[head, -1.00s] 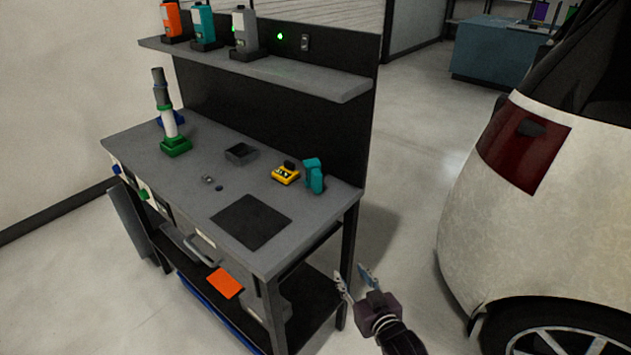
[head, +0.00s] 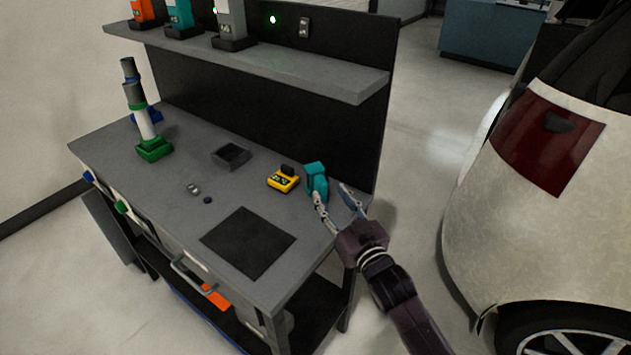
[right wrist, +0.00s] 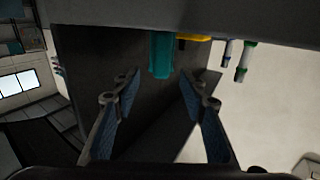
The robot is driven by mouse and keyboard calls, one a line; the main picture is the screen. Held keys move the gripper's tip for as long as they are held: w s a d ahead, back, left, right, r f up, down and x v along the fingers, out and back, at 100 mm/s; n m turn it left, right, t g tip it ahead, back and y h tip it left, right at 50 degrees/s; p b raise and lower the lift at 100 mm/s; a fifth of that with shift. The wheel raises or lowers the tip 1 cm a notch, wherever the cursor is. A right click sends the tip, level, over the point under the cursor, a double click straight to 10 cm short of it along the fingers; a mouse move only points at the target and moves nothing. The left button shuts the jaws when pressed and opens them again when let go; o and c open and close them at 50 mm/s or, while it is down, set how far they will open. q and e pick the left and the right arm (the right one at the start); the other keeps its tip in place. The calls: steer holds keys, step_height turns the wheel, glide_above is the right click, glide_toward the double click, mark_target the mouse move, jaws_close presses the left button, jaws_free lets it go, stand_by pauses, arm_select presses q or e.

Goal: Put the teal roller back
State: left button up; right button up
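A teal handheld object (head: 316,181), which I take to be the teal roller, stands on the workbench (head: 205,235) near its right edge. My right gripper (head: 333,193) is open at that edge, its fingertips close to the teal object. In the right wrist view the teal object (right wrist: 162,55) shows beyond and between the spread fingers (right wrist: 158,84), with nothing held. I cannot tell whether a fingertip touches it. Another teal item (head: 179,16) stands in a dark holder on the shelf. My left gripper is not in view.
A yellow device (head: 284,180) sits just left of the teal object. A small dark tray (head: 231,157), a dark mat (head: 248,243) and a green-based stand (head: 153,150) are on the bench. The shelf (head: 300,75) overhangs its back. A white car (head: 475,205) stands at right.

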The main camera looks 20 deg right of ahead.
mark_target(324, 187)
steer(key=shift+w+a+r+p, duration=0.1)
steer(key=shift+w+r+p, duration=0.1)
steer(key=shift+w, duration=0.35)
steer(key=shift+w+a+r+p, duration=0.1)
steer(key=shift+w+r, duration=0.05)
steer(key=shift+w, duration=0.35)
steer(key=w, duration=0.3)
steer(key=shift+w+a+f, duration=0.25)
steer(key=shift+w, duration=0.05)
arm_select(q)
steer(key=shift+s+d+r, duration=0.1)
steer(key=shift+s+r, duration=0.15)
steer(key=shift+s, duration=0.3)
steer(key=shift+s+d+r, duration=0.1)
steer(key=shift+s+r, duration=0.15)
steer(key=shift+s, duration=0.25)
arm_select(e)
jaws_close()
